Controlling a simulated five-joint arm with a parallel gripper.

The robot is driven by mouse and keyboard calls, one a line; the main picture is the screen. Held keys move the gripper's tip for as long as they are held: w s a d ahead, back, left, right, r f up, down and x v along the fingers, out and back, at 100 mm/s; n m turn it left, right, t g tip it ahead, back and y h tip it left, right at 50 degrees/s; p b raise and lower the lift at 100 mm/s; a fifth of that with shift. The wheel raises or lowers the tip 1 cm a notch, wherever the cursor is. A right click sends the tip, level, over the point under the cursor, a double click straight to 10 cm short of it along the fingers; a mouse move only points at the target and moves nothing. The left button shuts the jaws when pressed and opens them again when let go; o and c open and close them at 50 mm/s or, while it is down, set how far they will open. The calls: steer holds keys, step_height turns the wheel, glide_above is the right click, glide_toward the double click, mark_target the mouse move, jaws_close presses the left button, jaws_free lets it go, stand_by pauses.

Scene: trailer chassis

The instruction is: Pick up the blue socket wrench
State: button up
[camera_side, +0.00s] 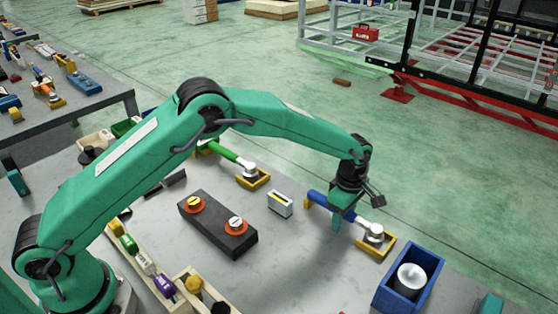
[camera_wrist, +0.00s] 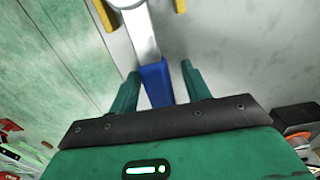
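The blue socket wrench (camera_side: 317,197) lies on the grey table, its silver head (camera_side: 374,232) over a yellow holder (camera_side: 388,246) and its blue end near another yellow support. My gripper (camera_side: 338,218) is at the blue handle and hides part of it in the side view. In the wrist view the blue handle (camera_wrist: 157,82) lies between the two green fingers of my gripper (camera_wrist: 160,70), with a gap on each side. The fingers are open. I cannot tell how far down the handle they reach.
A green-handled wrench (camera_side: 226,153) lies to the left on a similar holder. A dark block with orange buttons (camera_side: 228,240) and a small white-and-yellow box (camera_side: 280,203) stand on the table. A blue bin (camera_side: 431,262) holding a silver cylinder stands at the right.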

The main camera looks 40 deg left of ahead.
jaws_close()
steer(key=shift+r, duration=0.1)
steer(key=shift+r, duration=0.1)
steer(key=shift+r, duration=0.9)
step_height(320, 180, up, 2)
steer(key=shift+r, duration=0.2)
steer(key=s+d+r, duration=0.6)
steer(key=s+d, duration=0.1)
steer(key=s, duration=0.2)
steer(key=shift+s+r, duration=0.2)
steer(key=shift+r, duration=0.1)
